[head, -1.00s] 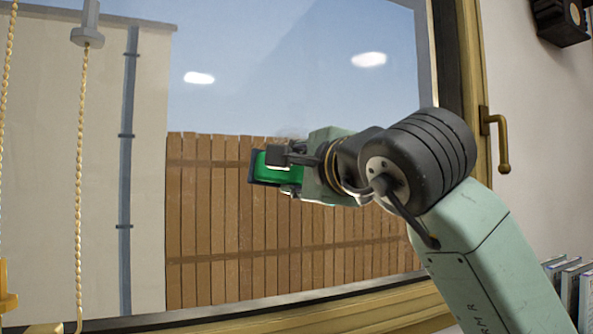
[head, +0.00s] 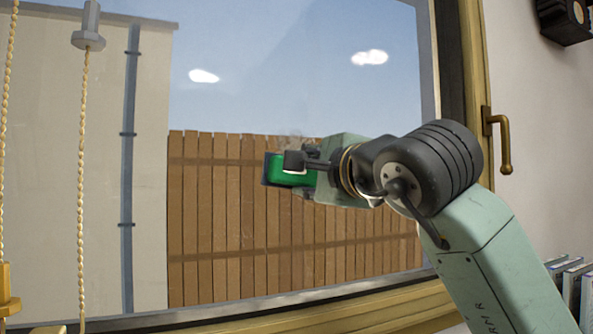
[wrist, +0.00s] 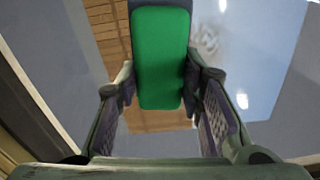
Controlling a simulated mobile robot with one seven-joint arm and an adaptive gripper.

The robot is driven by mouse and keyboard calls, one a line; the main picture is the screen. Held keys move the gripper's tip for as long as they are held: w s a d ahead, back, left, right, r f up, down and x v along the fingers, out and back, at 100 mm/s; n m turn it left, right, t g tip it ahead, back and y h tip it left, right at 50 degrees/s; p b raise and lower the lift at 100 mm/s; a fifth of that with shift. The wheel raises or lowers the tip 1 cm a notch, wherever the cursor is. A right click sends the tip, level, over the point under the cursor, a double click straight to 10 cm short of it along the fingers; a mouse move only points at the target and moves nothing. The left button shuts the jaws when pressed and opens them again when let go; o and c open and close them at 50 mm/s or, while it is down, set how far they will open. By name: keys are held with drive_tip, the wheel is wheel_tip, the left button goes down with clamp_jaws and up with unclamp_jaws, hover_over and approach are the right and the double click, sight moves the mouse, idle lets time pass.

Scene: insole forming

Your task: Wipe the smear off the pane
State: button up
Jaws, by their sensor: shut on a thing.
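The window pane (head: 290,50) fills most of the head view. A faint grey smear (head: 291,139) is on it, just above the tool in my gripper. The smear also shows as pale grey blotches in the wrist view (wrist: 208,40), right of the tool. My gripper (head: 293,163) is shut on a green block with a dark edge (wrist: 162,58), held between both fingers. The block's dark face is toward the pane. I cannot tell whether it touches the glass. Part of the smear may be hidden behind the block and gripper.
A brass window handle (head: 499,137) is on the right frame, right of my arm. Two cords hang at the left, one below a grey fitting (head: 88,38). Books (head: 570,282) stand at the lower right. A dark box (head: 566,20) is at the upper right.

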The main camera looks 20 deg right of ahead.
drive_tip(key=shift+d+r+p, duration=1.05)
drive_tip(key=shift+d+p, duration=1.2)
drive_tip(key=shift+d, duration=2.2)
drive_tip(key=shift+a+f+b, duration=0.1)
drive_tip(key=shift+a+b, duration=2.05)
drive_tip(key=shift+a, duration=3.35)
drive_tip(key=shift+a+r+p, duration=0.15)
drive_tip(key=shift+r+p, duration=0.7)
drive_tip(key=shift+r, duration=0.3)
drive_tip(key=d+p, duration=0.3)
drive_tip(key=d, duration=0.8)
drive_tip(key=shift+w+p, duration=0.2)
drive_tip(key=shift+p, duration=0.2)
drive_tip(key=shift+s+d+f, duration=0.15)
